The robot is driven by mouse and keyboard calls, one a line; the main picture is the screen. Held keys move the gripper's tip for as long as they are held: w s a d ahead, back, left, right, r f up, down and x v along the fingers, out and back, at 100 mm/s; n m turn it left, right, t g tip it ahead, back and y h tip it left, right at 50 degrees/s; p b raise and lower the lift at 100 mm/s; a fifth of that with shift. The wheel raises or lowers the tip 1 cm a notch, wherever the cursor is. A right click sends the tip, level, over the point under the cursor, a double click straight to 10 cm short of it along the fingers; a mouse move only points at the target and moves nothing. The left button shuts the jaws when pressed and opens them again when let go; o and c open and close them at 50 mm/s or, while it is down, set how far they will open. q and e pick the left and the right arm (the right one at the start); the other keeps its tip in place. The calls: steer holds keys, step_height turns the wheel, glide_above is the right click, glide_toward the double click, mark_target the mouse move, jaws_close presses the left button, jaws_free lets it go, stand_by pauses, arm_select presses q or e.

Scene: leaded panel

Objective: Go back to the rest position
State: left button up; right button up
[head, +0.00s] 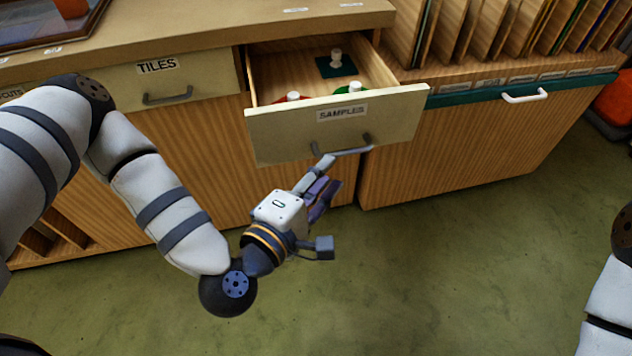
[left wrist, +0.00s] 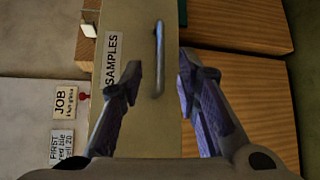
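My left gripper (head: 322,182) is in front of the open drawer labelled SAMPLES (head: 290,135), just below its dark handle (head: 343,147). In the left wrist view the two fingers (left wrist: 158,82) are spread apart, with the handle (left wrist: 159,58) ahead of and between the fingertips. I see nothing held between them. Whether a finger touches the handle I cannot tell. The drawer is pulled out and holds several knobbed pieces, among them a dark green one (head: 337,66), a green one and a red one. My right gripper is not in view; only part of my right arm shows at the right edge.
A closed TILES drawer (head: 190,88) is to the left under the wooden counter (head: 200,32). A cabinet (head: 470,150) with a white handle (head: 525,96) and upright sheets above stands at right. An orange object (head: 614,104) is at the far right. The green floor (head: 450,270) in front is clear.

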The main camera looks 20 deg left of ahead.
arm_select(q)
steer(key=v, duration=0.3)
steer(key=shift+s+a+r, duration=0.1)
steer(key=shift+s, duration=0.3)
steer(key=s+d+f+m+g+h+p, duration=0.1)
steer(key=s+d+f+m+g, duration=0.1)
steer(key=s+f+m+g, duration=0.5)
steer(key=s+d+f+m+g+h+p, duration=0.1)
steer(key=s+d+f+m+g, duration=0.3)
steer(key=s, duration=0.6)
steer(key=s+a+f+m+g+y+p, duration=0.1)
steer(key=s+a+f+m+g+y, duration=0.2)
steer(key=s+a, duration=1.1)
steer(key=a+m+g+y, duration=0.2)
steer(key=m+g, duration=0.1)
steer(key=g, duration=0.1)
steer(key=shift+f+p, duration=0.2)
steer(key=shift+p, duration=0.1)
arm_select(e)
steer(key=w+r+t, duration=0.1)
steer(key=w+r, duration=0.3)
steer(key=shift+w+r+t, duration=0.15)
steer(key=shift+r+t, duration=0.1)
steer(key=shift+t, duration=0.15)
